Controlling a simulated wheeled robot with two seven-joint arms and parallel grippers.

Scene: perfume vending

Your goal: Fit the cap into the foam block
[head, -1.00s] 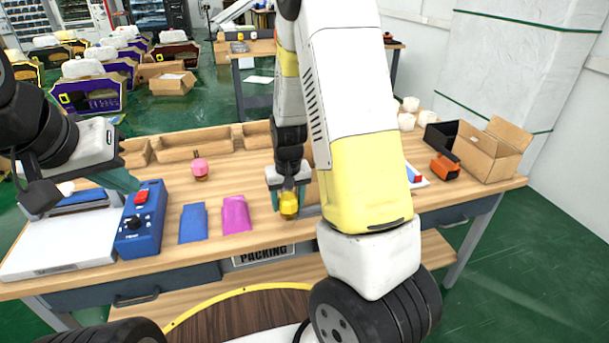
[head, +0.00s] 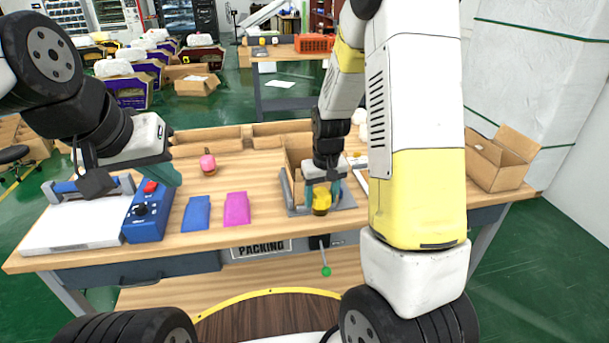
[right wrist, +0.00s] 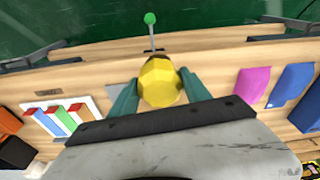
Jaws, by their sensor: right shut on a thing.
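The yellow faceted cap (head: 321,203) is between the fingers of my right gripper (head: 322,192), which is shut on it. The cap also shows in the right wrist view (right wrist: 160,82), with a teal finger on each side. In the head view it is in front of an open cardboard box (head: 298,153) and over a grey fixture (head: 293,207) at the table's front. I cannot tell whether it touches the fixture. I cannot make out the foam block; the arm, box and cap hide parts of this area. My left gripper (head: 150,172) is above the blue control box, its jaw opening unclear.
A blue control box (head: 147,216), a blue pouch (head: 197,213) and a magenta pouch (head: 237,209) lie left of the fixture. A pink-capped bottle (head: 208,164) stands behind them. A green-knobbed lever (head: 326,271) hangs at the front edge. An open carton (head: 501,160) is far right.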

